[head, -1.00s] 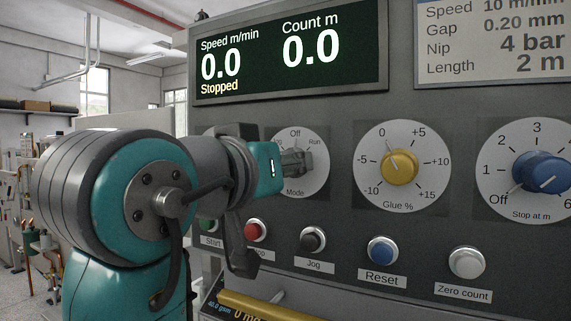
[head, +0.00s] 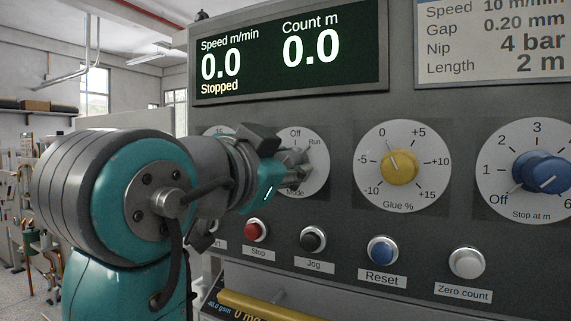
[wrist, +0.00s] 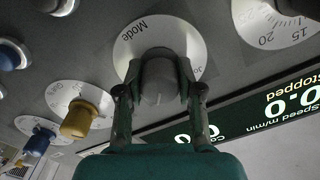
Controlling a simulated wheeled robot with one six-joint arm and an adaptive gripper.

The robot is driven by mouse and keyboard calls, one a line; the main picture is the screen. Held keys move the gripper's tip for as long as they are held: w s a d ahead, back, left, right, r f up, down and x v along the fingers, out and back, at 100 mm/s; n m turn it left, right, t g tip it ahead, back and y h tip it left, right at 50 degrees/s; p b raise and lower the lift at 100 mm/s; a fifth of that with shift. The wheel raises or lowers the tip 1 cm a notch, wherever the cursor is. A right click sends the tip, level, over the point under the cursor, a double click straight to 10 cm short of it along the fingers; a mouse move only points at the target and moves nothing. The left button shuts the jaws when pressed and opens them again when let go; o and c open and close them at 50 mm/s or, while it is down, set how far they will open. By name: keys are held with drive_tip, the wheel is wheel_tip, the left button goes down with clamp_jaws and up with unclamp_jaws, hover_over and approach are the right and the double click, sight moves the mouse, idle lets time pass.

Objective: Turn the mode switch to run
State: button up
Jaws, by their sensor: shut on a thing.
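The mode switch is a grey knob on a white dial (head: 318,165) marked Off at the top and Run at the upper right. My gripper (head: 292,168) is at the dial and partly hides the knob. In the wrist view the gripper (wrist: 160,92) is shut on the grey mode knob (wrist: 158,78), with one finger on each side. The word Mode shows on the dial (wrist: 135,32) there. The knob's exact pointing is hard to tell. The display (head: 290,50) reads Stopped, speed 0.0 and count 0.0.
A yellow glue knob (head: 399,167) and a blue stop knob (head: 541,173) are to the right. Below are the red stop button (head: 257,230), black jog button (head: 313,239), blue reset button (head: 383,250) and white zero count button (head: 466,263). A yellow bar (head: 265,306) lies lower.

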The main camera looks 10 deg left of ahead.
drive_tip(key=shift+m, duration=0.3)
drive_tip(key=o, duration=1.2)
drive_tip(key=v, duration=1.2)
